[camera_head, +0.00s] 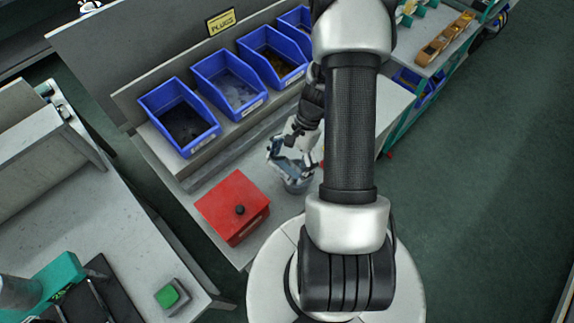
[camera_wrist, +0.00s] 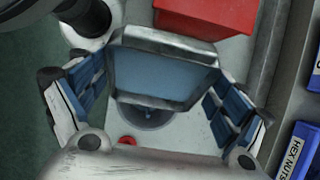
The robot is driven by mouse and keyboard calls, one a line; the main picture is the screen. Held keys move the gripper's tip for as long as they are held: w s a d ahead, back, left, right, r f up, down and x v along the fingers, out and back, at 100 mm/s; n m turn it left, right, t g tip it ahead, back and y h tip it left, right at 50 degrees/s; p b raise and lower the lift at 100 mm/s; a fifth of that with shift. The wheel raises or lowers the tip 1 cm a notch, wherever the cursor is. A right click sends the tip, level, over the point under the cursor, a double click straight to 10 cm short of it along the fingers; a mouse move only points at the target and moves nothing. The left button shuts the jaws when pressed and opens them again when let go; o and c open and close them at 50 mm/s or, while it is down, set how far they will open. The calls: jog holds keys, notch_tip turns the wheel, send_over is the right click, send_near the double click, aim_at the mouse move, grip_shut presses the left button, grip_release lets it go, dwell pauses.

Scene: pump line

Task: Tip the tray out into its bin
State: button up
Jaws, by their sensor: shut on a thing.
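My gripper (camera_wrist: 164,66) is shut on a small grey metal-rimmed tray (camera_wrist: 165,42), with one blue-padded finger at each side. The tray is tilted in the wrist view, and its visible bluish face shows no loose parts. In the head view, my gripper (camera_head: 287,153) and the tray are small and partly hidden by my arm. A round grey container (camera_wrist: 146,117) stands under the tray on the bench; it also shows in the head view (camera_head: 298,186). Its inside is mostly hidden.
A red box (camera_head: 232,205) with a black knob stands left of the round container. A small red item (camera_wrist: 127,140) shows near the container. A yellow PLUGS sign (camera_head: 221,21) is behind the bins. A bin labelled HEX NUTS (camera_wrist: 298,150) is at the right.

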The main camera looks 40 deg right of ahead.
jog(key=shift+w+d+r+y, duration=0.1)
jog(key=shift+d+r+y, duration=0.25)
jog(key=shift+y, duration=0.35)
jog(key=shift+d+r+y, duration=0.1)
jog(key=shift+d+y, duration=0.35)
jog(key=shift+y, duration=0.25)
jog(key=shift+r, duration=0.15)
dwell(1.4)
notch_tip(320, 180, up, 8)
jog(key=h+p, duration=0.6)
jog(key=h, duration=0.1)
jog(key=shift+w+t+h, duration=0.3)
jog(key=shift+w, duration=0.05)
dwell(0.8)
